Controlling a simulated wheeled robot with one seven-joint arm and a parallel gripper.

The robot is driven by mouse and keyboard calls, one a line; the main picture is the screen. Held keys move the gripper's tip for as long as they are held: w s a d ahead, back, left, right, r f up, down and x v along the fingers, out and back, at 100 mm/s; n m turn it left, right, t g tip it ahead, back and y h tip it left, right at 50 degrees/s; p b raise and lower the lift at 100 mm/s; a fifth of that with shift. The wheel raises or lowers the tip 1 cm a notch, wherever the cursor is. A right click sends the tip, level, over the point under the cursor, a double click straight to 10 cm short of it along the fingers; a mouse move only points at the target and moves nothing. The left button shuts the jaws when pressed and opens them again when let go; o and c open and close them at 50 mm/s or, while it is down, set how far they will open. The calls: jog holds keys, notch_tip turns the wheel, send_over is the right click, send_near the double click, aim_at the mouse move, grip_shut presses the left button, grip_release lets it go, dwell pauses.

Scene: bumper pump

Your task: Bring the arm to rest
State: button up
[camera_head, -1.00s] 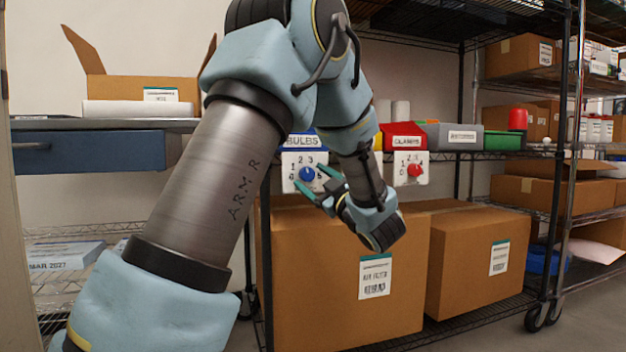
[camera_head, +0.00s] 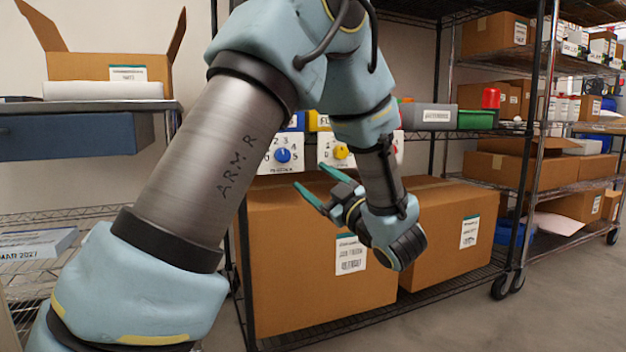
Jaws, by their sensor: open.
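My gripper (camera_head: 318,184) is open and empty, its two green fingers apart and pointing up and left. It hangs in front of the large cardboard box (camera_head: 300,270) on the lower shelf, just below the dial panels. The panel with the blue dial (camera_head: 283,155) is above and left of the fingertips. The panel with the yellow dial (camera_head: 341,151) is above the gripper, partly hidden by my arm. The fingers appear clear of both dials.
A second cardboard box (camera_head: 450,235) stands to the right on the same wire shelf. A blue drawer unit (camera_head: 70,137) with an open box (camera_head: 110,68) above it is at left. A grey bin (camera_head: 428,116) sits above right. Floor at lower right is clear.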

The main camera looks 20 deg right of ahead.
jog(key=w+a+f+m+g+h+p, duration=0.3)
jog(key=w+a+f+m+g+h, duration=0.45)
jog(key=h, duration=0.25)
jog(key=s+a+f+m+g+y+p, duration=0.1)
jog(key=s+a+f+m+g+p, duration=0.15)
jog(key=s+a+g, duration=0.5)
jog(key=s+a+f+m+g+y+p, duration=0.1)
jog(key=s+a+f+m+g+p, duration=0.15)
jog(key=s+a, duration=0.9)
jog(key=w+p+v, duration=0.3)
jog(key=p+v, duration=1.4)
jog(key=p, duration=0.1)
jog(key=w+r+p+v, duration=0.1)
jog(key=w+p+v, duration=0.3)
jog(key=p+v, duration=1.3)
jog(key=shift+s+d+r+g+p, duration=0.25)
jog(key=shift+d+r+g+p, duration=0.15)
jog(key=shift+r, duration=0.25)
